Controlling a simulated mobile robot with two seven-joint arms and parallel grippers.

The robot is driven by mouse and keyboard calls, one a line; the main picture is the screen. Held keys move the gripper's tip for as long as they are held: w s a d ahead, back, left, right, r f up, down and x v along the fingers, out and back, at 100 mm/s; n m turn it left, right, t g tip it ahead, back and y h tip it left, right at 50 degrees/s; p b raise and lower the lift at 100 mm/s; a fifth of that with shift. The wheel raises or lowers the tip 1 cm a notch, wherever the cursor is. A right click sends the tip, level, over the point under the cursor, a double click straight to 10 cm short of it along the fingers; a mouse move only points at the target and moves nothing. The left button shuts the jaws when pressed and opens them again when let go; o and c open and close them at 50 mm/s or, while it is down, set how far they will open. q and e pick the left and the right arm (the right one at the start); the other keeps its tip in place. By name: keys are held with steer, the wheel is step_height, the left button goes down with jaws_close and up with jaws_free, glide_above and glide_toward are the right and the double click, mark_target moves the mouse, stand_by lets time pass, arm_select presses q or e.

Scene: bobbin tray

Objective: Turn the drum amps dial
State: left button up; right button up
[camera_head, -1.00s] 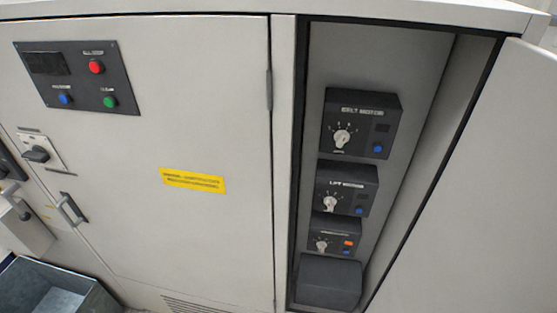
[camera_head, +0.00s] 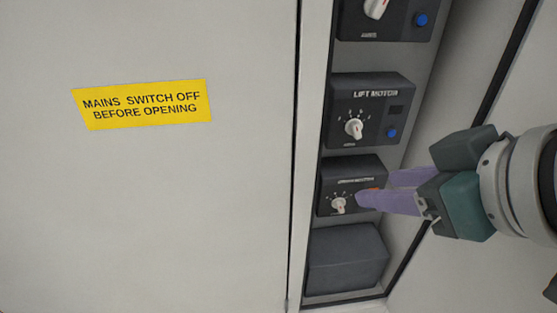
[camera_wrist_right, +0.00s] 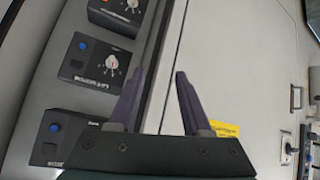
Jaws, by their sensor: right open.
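The drum amps dial (camera_head: 339,205) is a white pointer knob on a dark control box (camera_head: 328,180), the third one down in the open cabinet bay. The box's label is too small to read. Its dial also shows at the top edge of the right wrist view (camera_wrist_right: 132,4). My right gripper (camera_head: 375,190) comes in from the right, with purple fingers in front of the box's right side, partly covering its orange lamp. The fingers are apart and empty in the right wrist view (camera_wrist_right: 160,73). The nearer fingertip appears just right of the dial; contact cannot be told.
The lift motor box (camera_head: 390,85) is directly above, with its own white dial (camera_head: 354,128) and blue button. Another dial box (camera_head: 410,22) sits higher. A plain dark box (camera_head: 347,262) is below. The open door (camera_head: 470,85) bounds the right; a closed panel with a yellow sign (camera_head: 143,104) is left.

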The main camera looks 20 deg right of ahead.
steer(key=w+d+f+t+h+b, duration=0.15)
steer(key=w+f+b, duration=0.25)
steer(key=f+b, duration=0.6)
steer(key=w+d+f+t+b, duration=0.25)
steer(key=f+b, duration=0.55)
steer(key=b, duration=0.4)
steer(key=m+t+h+b, duration=0.1)
steer(key=t+h+b, duration=0.25)
steer(key=b, duration=1.55)
glide_toward(341, 210)
steer(key=shift+y, duration=0.3)
steer(key=b+x, duration=0.1)
steer(key=x, duration=0.3)
steer(key=b+x, duration=0.1)
steer(key=x, duration=0.4)
steer(key=shift+d+r+b, duration=0.1)
steer(key=shift+d+b, duration=0.15)
steer(key=shift+b, duration=0.15)
jaws_close()
